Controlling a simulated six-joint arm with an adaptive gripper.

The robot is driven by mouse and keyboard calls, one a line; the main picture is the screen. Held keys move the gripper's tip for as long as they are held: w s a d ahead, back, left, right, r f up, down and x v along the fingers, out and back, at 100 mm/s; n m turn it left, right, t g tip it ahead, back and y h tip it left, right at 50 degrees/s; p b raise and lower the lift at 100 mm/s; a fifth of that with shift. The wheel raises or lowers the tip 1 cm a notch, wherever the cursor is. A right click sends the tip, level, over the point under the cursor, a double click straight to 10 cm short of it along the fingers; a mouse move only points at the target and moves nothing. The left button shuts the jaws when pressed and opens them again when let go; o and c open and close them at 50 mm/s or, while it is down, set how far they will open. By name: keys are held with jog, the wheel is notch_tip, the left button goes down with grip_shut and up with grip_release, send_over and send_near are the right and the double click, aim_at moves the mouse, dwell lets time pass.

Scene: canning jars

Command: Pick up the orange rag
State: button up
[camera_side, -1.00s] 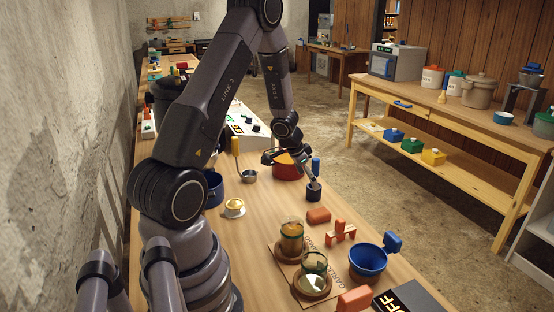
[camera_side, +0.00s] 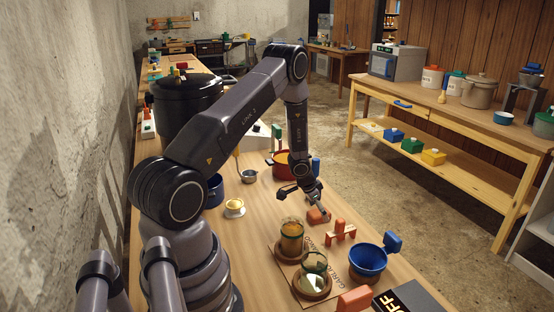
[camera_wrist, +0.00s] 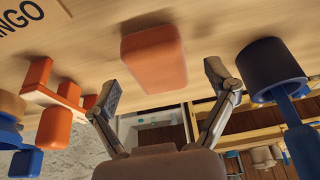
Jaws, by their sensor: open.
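The orange rag (camera_wrist: 153,56) is a folded, rounded block lying on the wooden table. In the side view the rag (camera_side: 318,216) is partly covered by my gripper (camera_side: 305,199). In the wrist view my gripper (camera_wrist: 165,92) has its two fingers spread wide, with nothing between them. The rag shows just beyond the fingertips, roughly centred between them. From these views I cannot tell whether the fingers touch it.
An orange jar lifter (camera_side: 341,232) and a blue funnel (camera_side: 368,262) lie to the right. Two jars on a board, a near one (camera_side: 314,268) and a far one (camera_side: 291,236), stand in front. A dark cup with a blue handle (camera_wrist: 271,70) stands close by the rag.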

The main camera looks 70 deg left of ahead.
jog(key=shift+w+f, duration=0.2)
jog(key=shift+f, duration=0.25)
jog(key=shift+c, duration=0.2)
jog(key=c, duration=1)
